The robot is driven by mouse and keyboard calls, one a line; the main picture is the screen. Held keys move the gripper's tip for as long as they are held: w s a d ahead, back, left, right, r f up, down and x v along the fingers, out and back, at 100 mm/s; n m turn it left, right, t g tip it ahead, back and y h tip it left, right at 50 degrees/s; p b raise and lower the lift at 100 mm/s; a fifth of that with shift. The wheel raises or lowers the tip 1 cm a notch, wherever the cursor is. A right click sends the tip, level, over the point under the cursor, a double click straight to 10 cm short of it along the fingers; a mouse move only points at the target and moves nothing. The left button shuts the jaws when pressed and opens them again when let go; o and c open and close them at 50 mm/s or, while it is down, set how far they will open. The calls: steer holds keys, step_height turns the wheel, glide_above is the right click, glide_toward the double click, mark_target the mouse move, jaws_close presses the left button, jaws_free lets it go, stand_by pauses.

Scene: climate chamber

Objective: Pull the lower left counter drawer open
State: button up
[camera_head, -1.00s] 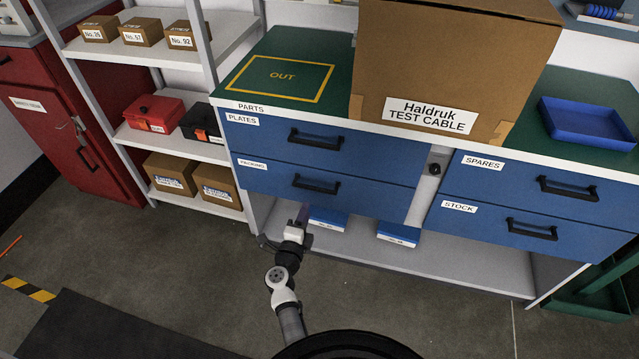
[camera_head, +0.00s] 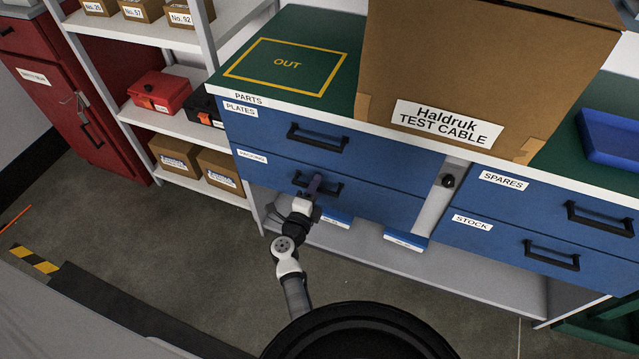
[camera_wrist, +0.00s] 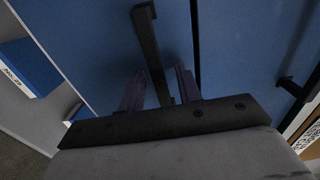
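The lower left drawer (camera_head: 375,200) is blue, labelled for packing, and its front looks flush with the counter. Its dark bar handle (camera_head: 330,190) is partly hidden by my gripper (camera_head: 314,186) in the head view. In the wrist view, the handle (camera_wrist: 147,40) runs up between the two purple fingers of my gripper (camera_wrist: 159,88). The fingers are open, one on each side of the bar, with a gap visible on both sides.
The upper drawer, labelled plates, has its own handle (camera_head: 318,138) just above. A large cardboard box (camera_head: 470,65) stands on the countertop. Blue boxes (camera_head: 405,239) lie on the shelf below. A shelf unit (camera_head: 190,125) stands at left.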

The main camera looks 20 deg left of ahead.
jaws_close()
stand_by(0.3)
steer(key=shift+s, duration=0.1)
